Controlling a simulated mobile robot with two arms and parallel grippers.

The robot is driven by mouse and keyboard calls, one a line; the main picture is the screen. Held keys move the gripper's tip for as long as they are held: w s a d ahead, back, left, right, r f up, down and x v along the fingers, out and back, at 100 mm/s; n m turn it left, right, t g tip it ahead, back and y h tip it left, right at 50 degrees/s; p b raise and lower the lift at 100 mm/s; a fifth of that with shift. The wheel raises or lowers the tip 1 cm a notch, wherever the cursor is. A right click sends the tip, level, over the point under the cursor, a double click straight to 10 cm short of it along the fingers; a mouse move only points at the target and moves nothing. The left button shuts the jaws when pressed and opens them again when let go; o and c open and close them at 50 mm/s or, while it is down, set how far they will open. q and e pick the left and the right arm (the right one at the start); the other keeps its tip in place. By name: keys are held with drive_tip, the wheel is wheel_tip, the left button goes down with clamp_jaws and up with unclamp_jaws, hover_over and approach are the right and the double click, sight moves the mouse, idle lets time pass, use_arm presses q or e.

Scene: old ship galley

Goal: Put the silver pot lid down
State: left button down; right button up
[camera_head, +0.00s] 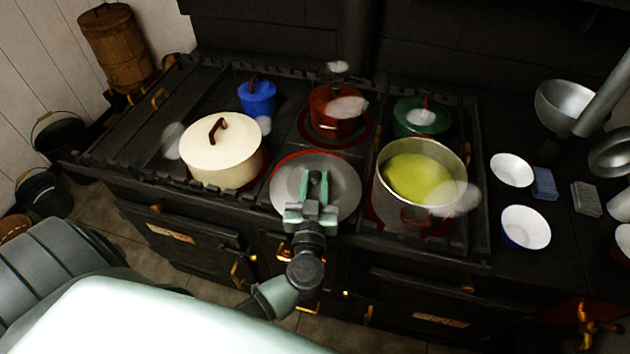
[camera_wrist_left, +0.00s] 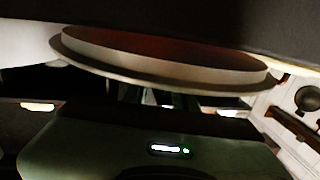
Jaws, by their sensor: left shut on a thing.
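The silver pot lid (camera_head: 345,190) is a round grey disc at the front middle of the stove, between the cream pot and the open pot of yellow-green liquid. My left gripper (camera_head: 315,184) reaches over it from the front and is shut on its handle, which the fingers hide. A red burner ring (camera_head: 289,160) shows past the lid's far left edge. In the left wrist view the lid's rim (camera_wrist_left: 165,78) spans the upper part. I cannot tell whether the lid touches the stove. My right gripper is not in view.
The cream lidded pot (camera_head: 222,150) stands close left and the open pot (camera_head: 445,160) close right. Behind are a blue pot (camera_head: 257,98), a red-brown pot (camera_head: 325,118) and a green pot (camera_head: 408,118). Bowls (camera_head: 525,228) crowd the right counter. Pale steam-like blobs hang over the stove.

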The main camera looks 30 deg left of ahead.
use_arm(q)
drive_tip(key=shift+r, duration=0.1)
drive_tip(key=shift+f, duration=0.55)
drive_tip(key=c, duration=1.3)
unclamp_jaws()
drive_tip(key=shift+c, duration=0.2)
drive_tip(key=shift+o, duration=1.2)
drive_tip(key=shift+s, duration=0.1)
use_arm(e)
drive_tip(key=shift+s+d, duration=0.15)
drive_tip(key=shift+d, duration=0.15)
use_arm(q)
drive_tip(key=shift+r, duration=0.15)
drive_tip(key=b+v, duration=0.2)
drive_tip(key=v, duration=1)
drive_tip(key=shift+r+b, duration=0.4)
drive_tip(key=shift+r, duration=0.1)
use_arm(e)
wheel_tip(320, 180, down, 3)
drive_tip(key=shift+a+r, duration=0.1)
